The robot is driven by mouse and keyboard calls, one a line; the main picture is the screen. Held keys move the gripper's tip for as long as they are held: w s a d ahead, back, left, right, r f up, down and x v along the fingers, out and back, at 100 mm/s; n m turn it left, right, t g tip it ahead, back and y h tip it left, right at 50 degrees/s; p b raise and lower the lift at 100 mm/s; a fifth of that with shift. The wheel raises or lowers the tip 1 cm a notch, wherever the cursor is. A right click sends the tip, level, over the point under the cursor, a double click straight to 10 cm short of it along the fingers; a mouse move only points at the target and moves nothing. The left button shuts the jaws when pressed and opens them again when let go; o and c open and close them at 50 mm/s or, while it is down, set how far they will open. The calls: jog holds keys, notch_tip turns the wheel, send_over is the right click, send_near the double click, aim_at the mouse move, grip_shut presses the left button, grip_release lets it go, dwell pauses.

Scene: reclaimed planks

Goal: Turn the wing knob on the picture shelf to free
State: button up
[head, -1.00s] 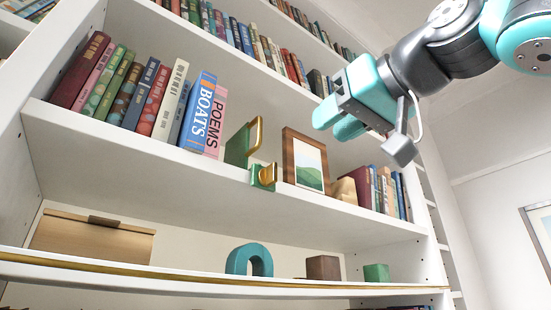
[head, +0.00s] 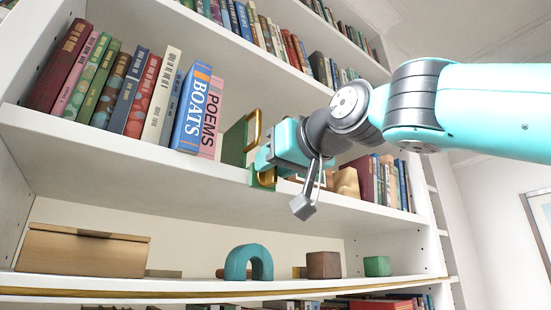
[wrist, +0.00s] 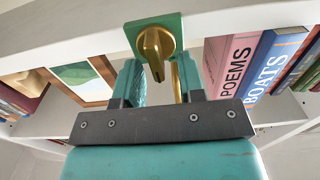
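The wing knob (wrist: 155,48) is brass, on a green plate (wrist: 174,22) fixed to the front edge of the picture shelf (wrist: 90,40). In the wrist view its wing lies roughly along the picture's vertical. My gripper (wrist: 159,68) is open, with one teal finger on each side of the wing's near end. Gaps show between the fingers and the wing, so it is not gripped. In the head view the green and brass knob mount (head: 262,179) is partly covered by my gripper (head: 262,160). Any free or locked marking is too small to read.
A green bookend with a brass loop (head: 238,138) stands just behind the knob, beside the POEMS book (head: 212,118). The framed picture is mostly hidden behind my arm in the head view; its frame (wrist: 103,72) shows in the wrist view. A teal arch (head: 248,260) sits below.

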grip_shut()
jog(key=shift+w+d+f+m+b, duration=0.25)
jog(key=shift+m+b, duration=0.35)
jog(key=shift+m, duration=2.4)
jog(key=shift+w+d+f+m+b, duration=0.1)
jog(key=shift+d+f+m+b, duration=0.35)
jog(key=shift+m, duration=2.55)
jog(key=shift+w+d+f+m+b, duration=0.15)
jog(key=shift+m+b, duration=0.55)
jog(key=shift+m, duration=2.3)
